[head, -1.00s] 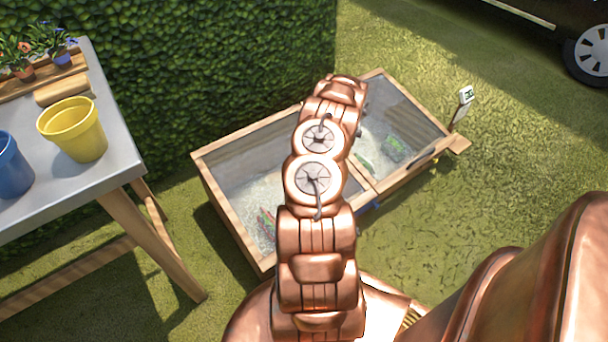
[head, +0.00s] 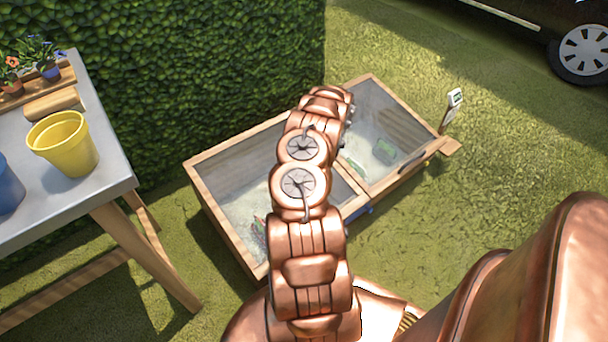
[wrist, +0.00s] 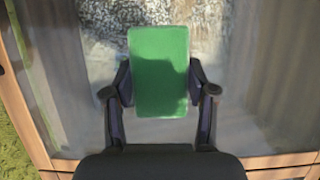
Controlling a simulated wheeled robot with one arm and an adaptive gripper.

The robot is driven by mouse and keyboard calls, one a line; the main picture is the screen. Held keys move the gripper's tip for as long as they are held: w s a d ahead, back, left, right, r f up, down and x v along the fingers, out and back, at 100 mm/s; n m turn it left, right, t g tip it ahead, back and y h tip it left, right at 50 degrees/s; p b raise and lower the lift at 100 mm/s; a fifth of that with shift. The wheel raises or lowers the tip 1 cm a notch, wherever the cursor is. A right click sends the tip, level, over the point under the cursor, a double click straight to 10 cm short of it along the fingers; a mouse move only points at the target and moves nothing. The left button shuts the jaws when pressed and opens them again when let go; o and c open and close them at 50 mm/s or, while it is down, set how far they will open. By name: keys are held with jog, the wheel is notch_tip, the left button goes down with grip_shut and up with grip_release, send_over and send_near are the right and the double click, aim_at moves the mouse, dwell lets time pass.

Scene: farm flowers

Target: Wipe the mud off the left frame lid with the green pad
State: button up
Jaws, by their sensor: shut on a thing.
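The cold frame has two glazed lids in wooden rims. The left lid (head: 228,172) is partly covered by my arm in the head view. In the wrist view the glass (wrist: 65,85) fills most of the picture, with a speckled brownish-grey mud patch (wrist: 211,22) at the top, beyond the pad. My gripper (wrist: 159,82) is shut on the green pad (wrist: 158,60), one finger at each side, over the glass. I cannot tell whether the pad touches it. The gripper and pad are hidden behind my arm in the head view.
The right lid (head: 388,120) is shut beside it, with a small white-faced gauge (head: 455,97) at its corner. A grey-topped table (head: 100,180) with a yellow pot (head: 63,145) stands at left. A hedge (head: 230,70) is behind; grass lies open at right.

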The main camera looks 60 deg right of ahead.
jog(key=shift+w+a+f, duration=0.1)
jog(key=shift+w+a, duration=0.2)
jog(key=shift+a, duration=0.5)
jog(key=shift+w+a+f, duration=0.1)
jog(key=shift+w+a, duration=0.2)
jog(key=shift+a, duration=0.5)
jog(key=shift+w+a+r+p, duration=0.1)
jog(key=shift+w+a+p, duration=0.2)
jog(key=shift+a, duration=0.5)
jog(key=shift+w+a+r+p, duration=0.15)
jog(key=shift+w+a, duration=0.1)
jog(key=shift+a, duration=0.5)
jog(key=shift+w+a+f, duration=0.15)
jog(key=shift+w+a, duration=0.15)
jog(key=shift+a, duration=0.55)
jog(key=shift+w+a+f, duration=0.1)
jog(key=shift+w+a, duration=0.15)
jog(key=shift+a, duration=0.6)
